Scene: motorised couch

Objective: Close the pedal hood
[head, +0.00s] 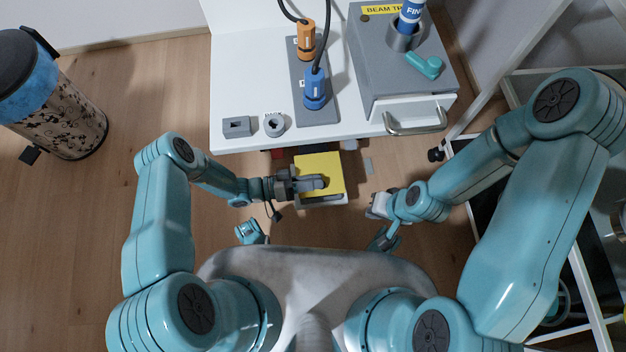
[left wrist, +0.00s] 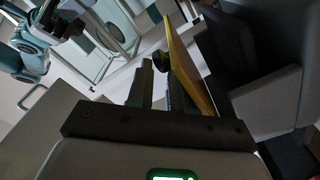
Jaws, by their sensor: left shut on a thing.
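The pedal hood (head: 330,165) is a yellow panel on a low pale box below the front edge of the white table. In the left wrist view the hood (left wrist: 188,70) shows nearly edge-on, tilted, with a dark part by the fingers. My left gripper (head: 316,183) is over the hood's near part and shut on it; the exact contact is partly hidden. My right gripper (head: 376,206) is to the right of the box, apart from it, and its fingers are too small to read.
The white table (head: 235,95) holds a grey box (head: 385,70) with a metal handle, orange (head: 306,42) and blue (head: 315,90) plugs, and small grey blocks. A patterned cylinder (head: 70,120) stands at left. A metal-framed rack (head: 590,290) is at right.

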